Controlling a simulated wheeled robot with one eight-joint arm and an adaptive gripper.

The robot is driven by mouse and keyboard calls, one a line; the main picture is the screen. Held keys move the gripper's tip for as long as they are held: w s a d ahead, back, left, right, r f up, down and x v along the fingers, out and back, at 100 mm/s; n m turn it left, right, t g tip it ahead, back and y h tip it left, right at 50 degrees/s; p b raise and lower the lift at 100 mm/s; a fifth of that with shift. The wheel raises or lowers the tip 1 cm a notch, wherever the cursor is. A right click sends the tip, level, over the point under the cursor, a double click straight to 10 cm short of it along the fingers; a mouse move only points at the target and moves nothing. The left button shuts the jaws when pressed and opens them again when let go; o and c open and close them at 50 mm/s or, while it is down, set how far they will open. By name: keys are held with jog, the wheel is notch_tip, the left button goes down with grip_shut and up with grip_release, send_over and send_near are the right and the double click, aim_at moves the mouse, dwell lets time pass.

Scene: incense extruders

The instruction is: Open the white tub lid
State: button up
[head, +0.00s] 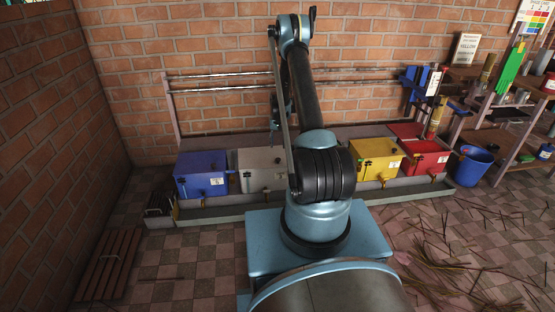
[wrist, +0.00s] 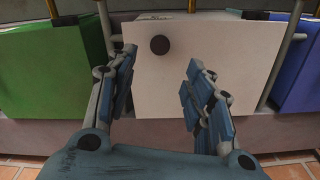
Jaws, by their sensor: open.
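The white tub (head: 262,168) stands in the row along the brick wall, between the blue tub and my arm, and looks greyish in the head view. Its lid looks closed there. In the wrist view the pale lid (wrist: 210,50) fills the middle, with a dark round knob (wrist: 159,45) near its upper left. My gripper (wrist: 160,76) is open and empty in the wrist view. Its fingers are spread over the lid, with the knob beyond and between the tips. Whether they touch the lid I cannot tell. My arm hides part of the row in the head view.
A blue tub (head: 201,175), a yellow tub (head: 376,158) and a red tub (head: 423,150) share the row. A green tub (wrist: 50,62) borders the white one in the wrist view. Metal rails (head: 220,75) run along the wall behind. Thin sticks litter the floor at right.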

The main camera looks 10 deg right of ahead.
aim_at(278, 159)
notch_tip(278, 159, down, 10)
jog(key=shift+r, duration=0.1)
dwell(0.4)
grip_shut()
jog(key=shift+a, duration=0.15)
jog(key=shift+w, duration=0.1)
